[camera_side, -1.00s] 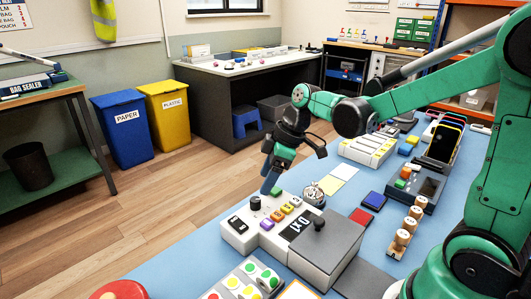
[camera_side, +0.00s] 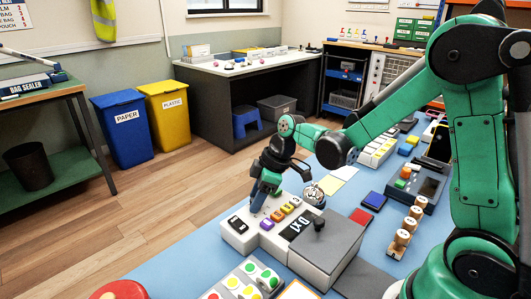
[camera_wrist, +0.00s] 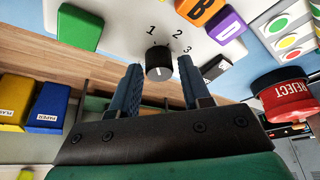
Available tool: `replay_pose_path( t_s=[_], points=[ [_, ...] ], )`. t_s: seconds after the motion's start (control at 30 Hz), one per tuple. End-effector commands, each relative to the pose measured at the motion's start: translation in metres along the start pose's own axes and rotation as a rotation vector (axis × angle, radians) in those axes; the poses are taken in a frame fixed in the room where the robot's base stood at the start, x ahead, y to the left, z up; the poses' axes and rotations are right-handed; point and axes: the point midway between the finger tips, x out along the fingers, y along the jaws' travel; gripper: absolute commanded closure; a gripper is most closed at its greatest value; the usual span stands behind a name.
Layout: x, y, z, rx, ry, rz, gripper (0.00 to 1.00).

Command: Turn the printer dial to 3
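The printer (camera_side: 236,240) is a pale box with a row of coloured buttons in the side view. Its dial (camera_wrist: 158,58) is a small black round knob in the wrist view, with the printed numbers 1, 2 and 3 around its far side. A small white mark shows on the knob's near side; I cannot tell which number the dial is set to. My gripper (camera_side: 258,203) is low over the printer's dial end and hides the dial in the side view. In the wrist view its two blue fingers are apart, one on each side of the dial, with no clear contact.
Coloured lettered buttons (camera_wrist: 201,10) are close to the dial. A grey lidded block with a black knob (camera_side: 320,226) adjoins the printer. A tray of coloured round buttons (camera_side: 246,280) and a red REJECT button (camera_wrist: 280,95) are nearby. Blue mat (camera_side: 190,255) is bare to the left.

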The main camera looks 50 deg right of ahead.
Motion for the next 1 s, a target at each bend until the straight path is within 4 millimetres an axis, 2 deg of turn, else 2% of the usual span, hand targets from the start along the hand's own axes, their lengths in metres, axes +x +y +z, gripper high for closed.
replay_pose_path(
  t_s=[0.03,0.1,0.13,0.57,1.0],
  points=[
    [-0.0001,0.0,0.0,0.0,0.0,0.0,0.75],
    [-0.0001,0.0,0.0,0.0,0.0,0.0,0.95],
    [-0.0001,-0.0001,0.0,0.0,0.0,0.0,1.0],
    [-0.0001,-0.0008,0.0,0.057,-0.001,0.023,1.0],
    [0.0003,-0.0024,-0.0005,0.377,-0.001,0.157,1.0]
  ],
)
